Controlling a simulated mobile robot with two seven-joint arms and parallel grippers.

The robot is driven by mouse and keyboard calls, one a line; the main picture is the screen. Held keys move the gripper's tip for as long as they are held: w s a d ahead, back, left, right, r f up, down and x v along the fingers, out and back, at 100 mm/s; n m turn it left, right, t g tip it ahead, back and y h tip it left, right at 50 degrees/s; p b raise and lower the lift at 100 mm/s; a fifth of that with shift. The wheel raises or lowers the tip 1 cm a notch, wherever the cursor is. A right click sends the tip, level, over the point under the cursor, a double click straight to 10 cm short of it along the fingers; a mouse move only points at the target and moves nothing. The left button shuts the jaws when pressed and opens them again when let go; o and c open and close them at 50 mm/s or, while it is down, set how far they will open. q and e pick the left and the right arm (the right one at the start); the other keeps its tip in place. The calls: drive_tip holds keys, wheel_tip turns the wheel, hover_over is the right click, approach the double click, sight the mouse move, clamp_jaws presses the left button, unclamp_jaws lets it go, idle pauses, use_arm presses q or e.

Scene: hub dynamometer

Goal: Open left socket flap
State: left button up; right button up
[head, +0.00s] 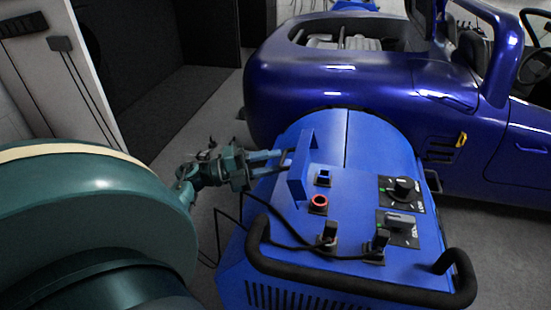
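The blue dynamometer unit (282,243) stands in the middle of the head view. To the right of the flap are a small blue socket (324,178) and a red-ringed socket (319,202), both uncovered. My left gripper (284,159) reaches in from the left, its two fingers apart with a gap between them. The fingertips are at the flap's left side; whether they touch it I cannot tell. My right gripper is not in view.
Black cables run over the panel to two plugs (330,238) near a black handle rail (345,289). Two dark knob switches (402,188) sit at the right. A blue car (350,85) stands close behind the unit. Grey floor (180,125) lies open to the left.

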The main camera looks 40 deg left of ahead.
use_arm(q)
drive_tip(key=shift+w+d, duration=0.45)
drive_tip(key=shift+w, duration=0.1)
drive_tip(key=shift+c, duration=0.4)
clamp_jaws()
